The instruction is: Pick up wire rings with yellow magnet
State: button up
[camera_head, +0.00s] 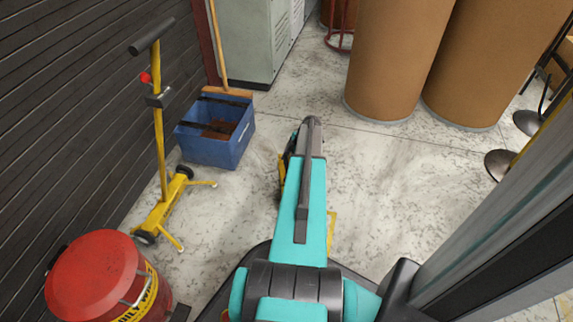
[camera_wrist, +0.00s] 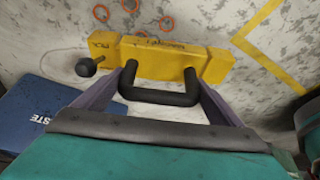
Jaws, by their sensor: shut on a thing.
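The yellow magnet (camera_wrist: 175,60) is a long bar with a black loop handle (camera_wrist: 160,98) and a black knob at its left end. My gripper (camera_wrist: 158,92) is shut on the handle. Several orange wire rings (camera_wrist: 166,23) lie on the floor beyond the magnet, near the top of the wrist view. I see no ring touching the visible sides of the magnet; its underside is hidden. In the head view my arm covers most of the magnet, and a bit of yellow (camera_head: 281,172) shows at its left. I cannot make out rings there.
A blue bin (camera_head: 215,135) stands to the left, also low left in the wrist view (camera_wrist: 35,115). A yellow wheeled stand (camera_head: 160,150) and a red can (camera_head: 95,270) are further left. Brown drums (camera_head: 395,60) stand at the back right. Floor right of my arm is clear.

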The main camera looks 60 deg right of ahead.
jog(key=shift+f+b, duration=0.4)
jog(key=shift+f, duration=0.55)
jog(key=shift+f, duration=0.6)
dwell(1.3)
jog(key=shift+r, duration=0.1)
jog(key=shift+r+p, duration=2.3)
jog(key=shift+r, duration=2.15)
jog(key=shift+s, duration=0.2)
